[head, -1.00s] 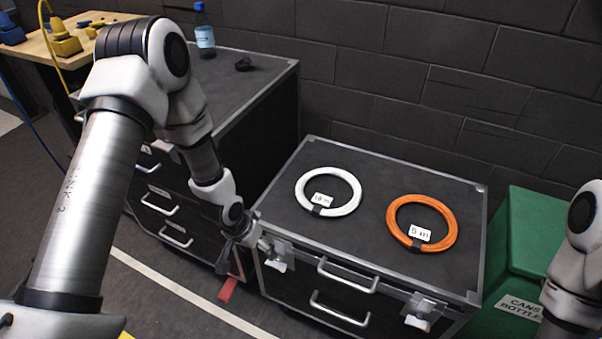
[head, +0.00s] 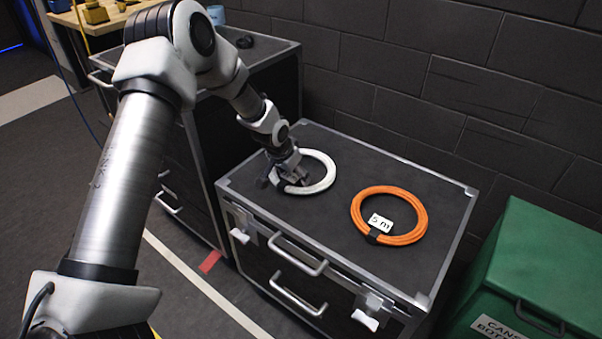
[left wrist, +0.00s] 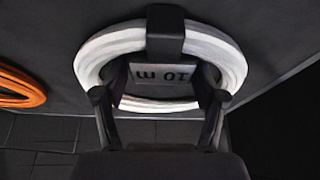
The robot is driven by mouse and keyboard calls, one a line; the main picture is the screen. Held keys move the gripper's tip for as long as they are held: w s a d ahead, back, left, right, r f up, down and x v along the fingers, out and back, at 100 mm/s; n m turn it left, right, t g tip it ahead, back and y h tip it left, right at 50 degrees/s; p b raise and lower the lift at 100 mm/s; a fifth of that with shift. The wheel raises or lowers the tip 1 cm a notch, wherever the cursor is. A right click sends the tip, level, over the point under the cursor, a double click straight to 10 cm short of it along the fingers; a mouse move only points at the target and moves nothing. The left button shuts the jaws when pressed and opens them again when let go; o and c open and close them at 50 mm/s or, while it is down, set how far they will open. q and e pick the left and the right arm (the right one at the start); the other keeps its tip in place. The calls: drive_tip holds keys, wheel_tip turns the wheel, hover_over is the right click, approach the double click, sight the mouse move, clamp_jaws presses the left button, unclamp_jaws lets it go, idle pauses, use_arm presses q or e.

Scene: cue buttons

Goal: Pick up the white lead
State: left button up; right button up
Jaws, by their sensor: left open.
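The white lead (head: 329,168) is a coil lying flat on the black flight case (head: 305,225). My left gripper (head: 288,182) is over the coil's left and near part, hiding some of it. In the left wrist view the white lead (left wrist: 110,50) has a black strap (left wrist: 165,30) and a tag (left wrist: 165,75) reading "10 m", upside down. The left gripper (left wrist: 160,98) is open, with one finger on each side of the tag. I cannot tell whether the fingers touch the coil. My right gripper is not in view.
An orange lead (head: 416,215) with a "5 m" tag lies right of the white one on the case; its edge shows in the left wrist view (left wrist: 18,88). A green bin (head: 530,270) stands at right. A taller black case stands behind my left arm. A brick wall is behind.

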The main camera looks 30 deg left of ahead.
use_arm(q)
drive_tip(key=shift+s, duration=0.1)
clamp_jaws()
drive_tip(key=shift+r, duration=0.15)
drive_tip(key=shift+r, duration=0.3)
wheel_tip(320, 180, up, 9)
drive_tip(key=p, duration=0.1)
